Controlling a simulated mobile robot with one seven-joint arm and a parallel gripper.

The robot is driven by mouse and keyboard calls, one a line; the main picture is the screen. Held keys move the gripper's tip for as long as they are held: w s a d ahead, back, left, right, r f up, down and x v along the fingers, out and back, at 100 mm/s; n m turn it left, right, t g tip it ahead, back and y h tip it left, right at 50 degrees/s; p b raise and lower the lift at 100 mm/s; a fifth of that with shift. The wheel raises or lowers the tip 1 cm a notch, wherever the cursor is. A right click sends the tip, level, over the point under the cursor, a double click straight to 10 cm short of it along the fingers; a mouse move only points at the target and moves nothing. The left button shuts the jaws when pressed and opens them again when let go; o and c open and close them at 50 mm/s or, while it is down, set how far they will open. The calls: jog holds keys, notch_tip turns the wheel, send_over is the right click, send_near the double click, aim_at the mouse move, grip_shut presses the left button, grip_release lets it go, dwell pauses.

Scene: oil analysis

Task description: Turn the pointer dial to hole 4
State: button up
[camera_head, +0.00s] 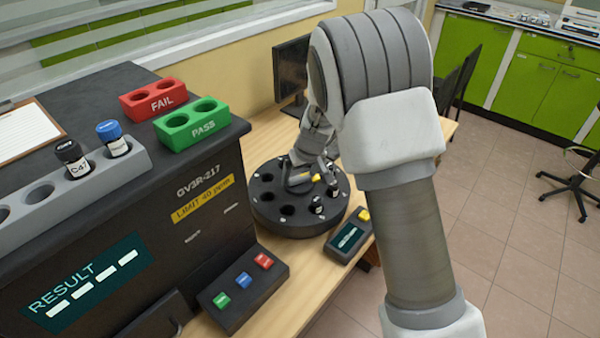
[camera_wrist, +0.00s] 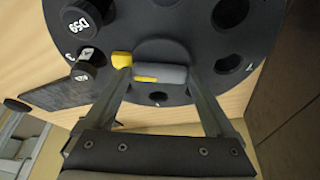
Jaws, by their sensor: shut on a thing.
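The pointer dial (camera_wrist: 172,74) is a grey bar with a yellow tip on a round dark carousel (camera_head: 268,228). In the wrist view its yellow tip points left, toward the side where two black-capped vials stand. My gripper (camera_wrist: 158,76) is shut on the dial, one finger at each end of the bar. In the head view the dial (camera_head: 299,180) is partly hidden by my gripper. The carousel has several holes, some empty. A vial marked D59 (camera_wrist: 82,20) and another vial (camera_wrist: 86,60) sit in it. The hole numbers are too small to read surely.
A small control box (camera_head: 349,238) with a yellow button stands right of the carousel. A large analyser (camera_head: 215,215) stands left, with a three-button panel (camera_head: 243,287) in front. Red FAIL (camera_head: 160,100) and green PASS (camera_head: 192,124) blocks and a grey vial rack (camera_head: 127,165) sit on top.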

jog(key=m+p, duration=0.1)
jog(key=p, duration=0.1)
jog(key=m+h+p, duration=0.1)
jog(key=m+p, duration=0.2)
jog(key=shift+s+a+r+h+p, duration=0.1)
jog(key=shift+a+r+h+p, duration=0.05)
jog(key=shift+r+h+p, duration=0.15)
jog(key=m+p, duration=0.1)
jog(key=m+h+p, duration=0.1)
jog(key=m, duration=0.1)
jog(key=m+p, duration=0.1)
jog(key=p, duration=0.1)
jog(key=shift+a+f+h, duration=0.1)
jog(key=shift+f+h, duration=0.2)
jog(key=shift+m, duration=0.3)
jog(key=o, duration=1.1)
jog(key=shift+c, duration=0.2)
jog(key=shift+r, duration=0.1)
jog(key=p+v, duration=0.1)
jog(key=v, duration=1.6)
jog(key=shift+s+p, duration=0.25)
jog(key=shift+p, duration=0.05)
